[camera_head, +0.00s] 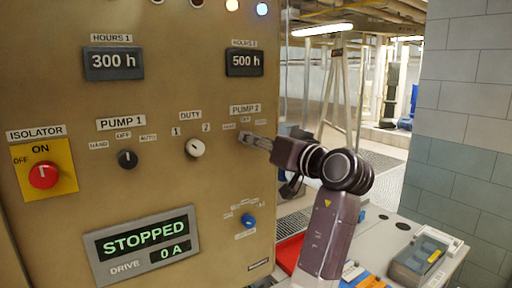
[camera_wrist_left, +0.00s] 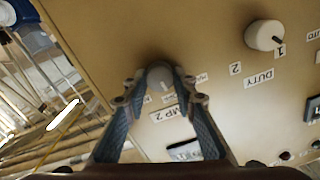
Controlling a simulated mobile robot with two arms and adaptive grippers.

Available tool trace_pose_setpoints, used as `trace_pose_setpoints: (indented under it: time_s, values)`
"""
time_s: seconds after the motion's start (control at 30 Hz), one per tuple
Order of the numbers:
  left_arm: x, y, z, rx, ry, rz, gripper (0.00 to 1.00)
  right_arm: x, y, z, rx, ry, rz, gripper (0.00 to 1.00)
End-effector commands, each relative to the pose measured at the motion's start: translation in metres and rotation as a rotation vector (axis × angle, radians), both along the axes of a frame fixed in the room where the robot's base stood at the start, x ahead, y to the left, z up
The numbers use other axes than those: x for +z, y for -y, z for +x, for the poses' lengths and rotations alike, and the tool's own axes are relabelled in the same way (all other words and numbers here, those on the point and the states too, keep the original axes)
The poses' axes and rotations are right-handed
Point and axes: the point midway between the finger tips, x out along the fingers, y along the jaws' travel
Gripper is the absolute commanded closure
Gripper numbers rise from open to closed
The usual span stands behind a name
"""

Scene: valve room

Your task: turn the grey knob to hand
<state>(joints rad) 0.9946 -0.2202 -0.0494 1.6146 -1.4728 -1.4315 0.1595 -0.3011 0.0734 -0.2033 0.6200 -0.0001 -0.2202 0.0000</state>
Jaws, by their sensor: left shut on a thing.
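The grey knob sits under the PUMP 2 label (camera_head: 245,109) on the tan panel. In the head view my left gripper (camera_head: 246,138) covers it. In the left wrist view the grey knob (camera_wrist_left: 160,74) sits between the two fingertips of my left gripper (camera_wrist_left: 160,84), which is shut on it from both sides. HAND and OFF labels show above the gripper in the head view; which label the knob's pointer faces I cannot tell. My right gripper is in neither view.
A black PUMP 1 knob (camera_head: 127,159), a white DUTY knob (camera_head: 195,148), a blue knob (camera_head: 248,221) and a red isolator switch (camera_head: 43,175) are on the panel. The display (camera_head: 146,243) reads STOPPED, 0 A. A grey table (camera_head: 385,238) with a meter (camera_head: 418,257) stands at right.

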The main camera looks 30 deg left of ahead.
Motion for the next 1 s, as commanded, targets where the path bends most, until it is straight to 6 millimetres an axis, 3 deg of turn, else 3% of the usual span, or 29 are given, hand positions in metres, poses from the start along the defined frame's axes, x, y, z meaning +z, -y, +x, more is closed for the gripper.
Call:
trace_pose_setpoints:
  time_s: [0.1, 0.4, 1.0]
  values:
    - [-0.006, -0.001, 0.0, 0.001, 0.086, -0.035, 0.99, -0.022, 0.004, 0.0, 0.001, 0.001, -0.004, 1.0]
    - [-0.005, -0.001, -0.001, 0.001, 0.325, -0.133, 0.99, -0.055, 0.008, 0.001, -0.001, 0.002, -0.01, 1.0]
    - [0.0, -0.001, 0.0, -0.001, 0.608, -0.252, 0.99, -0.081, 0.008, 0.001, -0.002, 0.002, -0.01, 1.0]
